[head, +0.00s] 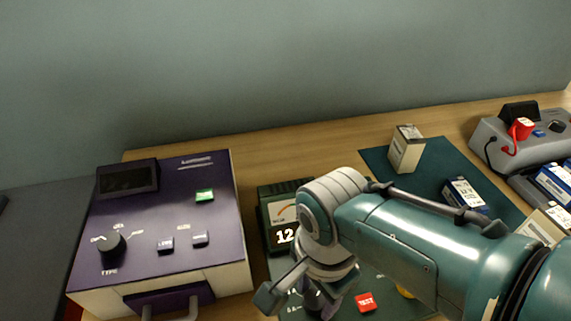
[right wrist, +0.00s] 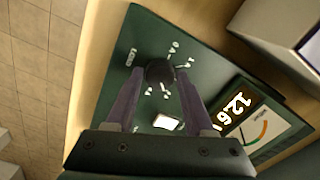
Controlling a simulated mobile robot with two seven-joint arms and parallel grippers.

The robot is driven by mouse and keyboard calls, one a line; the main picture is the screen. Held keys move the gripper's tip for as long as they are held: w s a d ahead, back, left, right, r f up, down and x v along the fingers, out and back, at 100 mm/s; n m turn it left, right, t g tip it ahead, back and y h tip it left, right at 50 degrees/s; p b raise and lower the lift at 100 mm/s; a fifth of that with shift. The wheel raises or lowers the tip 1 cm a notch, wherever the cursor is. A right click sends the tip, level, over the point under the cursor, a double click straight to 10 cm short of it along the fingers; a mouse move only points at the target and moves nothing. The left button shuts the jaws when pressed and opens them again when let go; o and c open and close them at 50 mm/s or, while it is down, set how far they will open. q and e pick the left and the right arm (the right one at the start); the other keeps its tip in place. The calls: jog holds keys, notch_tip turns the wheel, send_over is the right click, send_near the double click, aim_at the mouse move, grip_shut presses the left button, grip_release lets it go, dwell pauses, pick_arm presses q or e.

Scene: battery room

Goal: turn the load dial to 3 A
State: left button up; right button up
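In the right wrist view, my right gripper (right wrist: 158,79) is open, one finger on each side of the knob, with a gap seeming to show on both sides. In the head view the right gripper (head: 293,289) is over the tester's front part, and my arm hides much of the tester. The tester's display (head: 284,236) reads about 12.6 in the wrist view, below a needle meter (head: 283,212). My left gripper is out of view.
A purple charger (head: 170,217) with its own TYPE knob (head: 112,244) stands left of the tester. A red TEST button (head: 366,302) is right of the gripper. A small box (head: 406,150), blue-labelled batteries (head: 464,194) and a grey device (head: 497,133) stand right.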

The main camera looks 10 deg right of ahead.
aim_at(316, 298)
jog(key=o, duration=0.3)
notch_tip(316, 298, up, 10)
jog(key=p, duration=0.6)
jog(key=shift+s, duration=0.1)
